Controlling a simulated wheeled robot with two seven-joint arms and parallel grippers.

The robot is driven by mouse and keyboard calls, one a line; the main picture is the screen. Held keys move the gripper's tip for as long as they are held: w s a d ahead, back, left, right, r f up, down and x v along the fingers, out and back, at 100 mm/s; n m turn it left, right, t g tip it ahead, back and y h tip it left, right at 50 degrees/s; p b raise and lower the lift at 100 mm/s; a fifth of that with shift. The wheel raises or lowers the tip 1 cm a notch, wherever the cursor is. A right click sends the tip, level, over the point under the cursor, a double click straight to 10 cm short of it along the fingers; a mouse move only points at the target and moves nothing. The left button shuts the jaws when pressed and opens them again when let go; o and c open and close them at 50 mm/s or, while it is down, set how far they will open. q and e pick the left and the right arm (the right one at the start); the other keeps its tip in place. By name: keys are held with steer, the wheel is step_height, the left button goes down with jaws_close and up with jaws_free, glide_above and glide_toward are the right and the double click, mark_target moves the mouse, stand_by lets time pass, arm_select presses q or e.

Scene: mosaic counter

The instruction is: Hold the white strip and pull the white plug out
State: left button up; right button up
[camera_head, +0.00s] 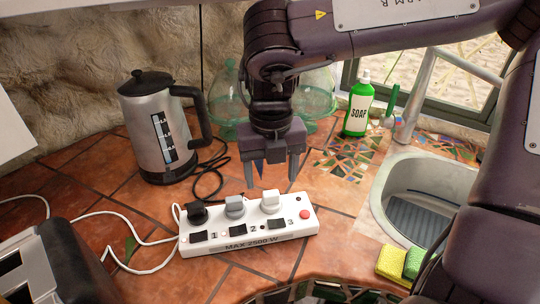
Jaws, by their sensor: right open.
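The white power strip (250,243) lies on the tiled counter, marked "MAX 2500 W", with a red button at its right end. The white plug (270,202) sits in the right-hand socket of the strip. A grey plug (234,206) is in the middle socket and a black plug (197,212) in the left one. My right gripper (271,181) points down, open and empty, above and slightly behind the white plug, apart from it. My left gripper is out of view.
A silver kettle (160,140) stands at the back left, its black cord running towards the strip. A green soap bottle (358,108) and glass jars are behind my right gripper. A sink (428,190) and sponges (392,262) are right; a dark appliance (75,265) is at lower left. White cables lie left of the strip.

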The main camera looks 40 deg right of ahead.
mark_target(271, 193)
step_height(271, 193, down, 5)
steer(key=shift+f, duration=0.6)
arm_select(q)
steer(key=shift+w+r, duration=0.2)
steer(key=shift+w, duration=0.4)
